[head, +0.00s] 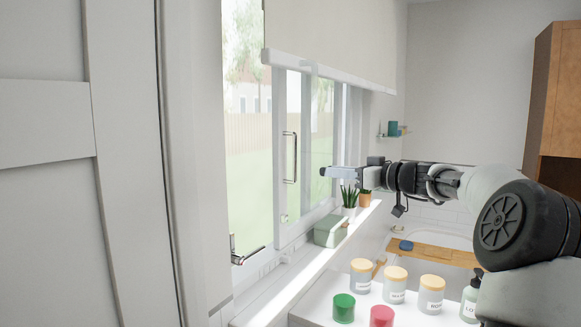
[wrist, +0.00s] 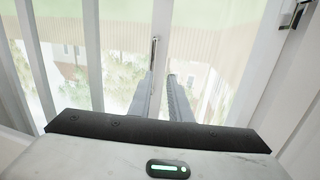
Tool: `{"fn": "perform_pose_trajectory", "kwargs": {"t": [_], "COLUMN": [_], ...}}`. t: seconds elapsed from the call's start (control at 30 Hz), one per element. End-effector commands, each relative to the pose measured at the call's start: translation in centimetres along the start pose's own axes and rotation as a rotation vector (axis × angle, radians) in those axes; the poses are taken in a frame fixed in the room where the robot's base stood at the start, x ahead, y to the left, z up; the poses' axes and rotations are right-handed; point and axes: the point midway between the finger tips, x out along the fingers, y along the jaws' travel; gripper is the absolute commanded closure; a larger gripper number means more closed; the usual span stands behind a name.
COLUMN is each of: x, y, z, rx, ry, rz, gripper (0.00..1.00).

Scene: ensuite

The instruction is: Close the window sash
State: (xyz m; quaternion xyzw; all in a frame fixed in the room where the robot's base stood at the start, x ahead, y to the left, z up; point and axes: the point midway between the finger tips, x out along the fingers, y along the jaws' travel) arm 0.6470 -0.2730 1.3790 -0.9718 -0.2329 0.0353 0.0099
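The window sash (head: 292,205) is a white-framed pane with a tall metal bar handle (head: 290,157) upright on it. To its left is a wide see-through part of the window; I cannot tell whether it is glass or an open gap. My gripper (head: 326,172) is to the right of the bar handle in the head view, pointing left, apparently empty. In the wrist view my gripper's fingers (wrist: 161,80) are apart, and the bar handle (wrist: 154,52) shows just beyond the left fingertip. I cannot tell whether they touch.
A metal latch handle (head: 243,252) is at the frame's lower left. The sill holds a green box (head: 330,230) and potted plants (head: 349,196) below my gripper. Jars (head: 395,284) stand on a white counter. A roller blind (head: 335,40) hangs above. A white door (head: 80,180) fills the left.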

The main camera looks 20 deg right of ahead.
Motion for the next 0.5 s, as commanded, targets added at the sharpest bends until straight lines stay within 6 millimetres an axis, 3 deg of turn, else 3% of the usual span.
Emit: {"fn": "perform_pose_trajectory", "kwargs": {"t": [0.1, 0.2, 0.5], "x": [-1.9, -1.7, 4.0], "y": [1.5, 1.7, 1.6], "z": [-1.3, -1.9, -2.4], "rx": [-0.03, -0.038, -0.035], "ry": [0.057, 0.069, 0.067], "rz": [0.004, 0.001, -0.001], "gripper": [0.82, 0.82, 0.82]}}
